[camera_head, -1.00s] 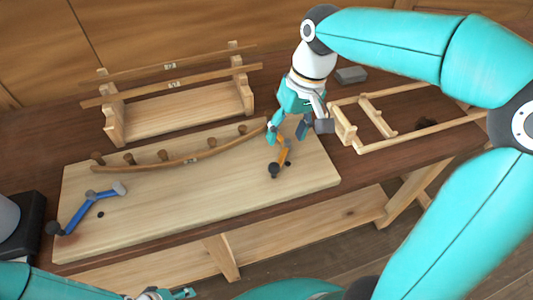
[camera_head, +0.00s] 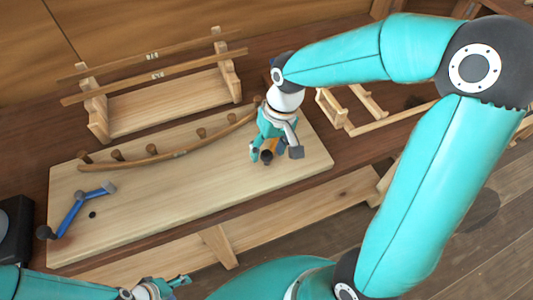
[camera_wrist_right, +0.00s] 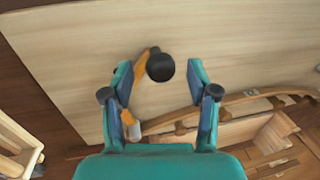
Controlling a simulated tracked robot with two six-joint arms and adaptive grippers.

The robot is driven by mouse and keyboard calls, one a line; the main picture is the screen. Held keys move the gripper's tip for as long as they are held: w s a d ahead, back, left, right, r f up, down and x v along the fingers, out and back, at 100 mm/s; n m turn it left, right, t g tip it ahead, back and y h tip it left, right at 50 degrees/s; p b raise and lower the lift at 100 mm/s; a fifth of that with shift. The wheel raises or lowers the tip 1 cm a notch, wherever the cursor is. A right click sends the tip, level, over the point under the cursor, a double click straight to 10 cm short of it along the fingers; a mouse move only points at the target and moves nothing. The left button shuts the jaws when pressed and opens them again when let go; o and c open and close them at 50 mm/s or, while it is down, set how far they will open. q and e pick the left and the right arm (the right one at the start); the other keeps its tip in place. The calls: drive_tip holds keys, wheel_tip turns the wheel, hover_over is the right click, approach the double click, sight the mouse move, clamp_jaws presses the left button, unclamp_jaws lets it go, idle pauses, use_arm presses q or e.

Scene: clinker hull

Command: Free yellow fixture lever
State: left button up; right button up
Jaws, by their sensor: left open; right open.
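The yellow lever (camera_wrist_right: 141,68) is mounted on the pale board (camera_head: 170,205). In the right wrist view its black knob (camera_wrist_right: 160,67) lies between the open fingers of my right gripper (camera_wrist_right: 160,72), with a gap on each side. In the head view my right gripper (camera_head: 273,152) is over the lever and hides most of it; the knob (camera_head: 267,157) shows below the fingers. A curved wooden strip (camera_head: 185,152) runs along several pegs on the board. My left gripper (camera_head: 178,287) is open and empty at the bottom edge, away from the board.
A blue lever (camera_head: 75,208) with a dark knob is at the board's left end. A wooden rack (camera_head: 165,103) holding long strips stands behind the board. A wooden frame (camera_head: 375,122) lies to the right. The board's middle is clear.

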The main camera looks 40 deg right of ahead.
drive_tip(key=shift+a+f, duration=0.25)
drive_tip(key=shift+f, duration=1.05)
drive_tip(key=shift+c, duration=0.3)
clamp_jaws()
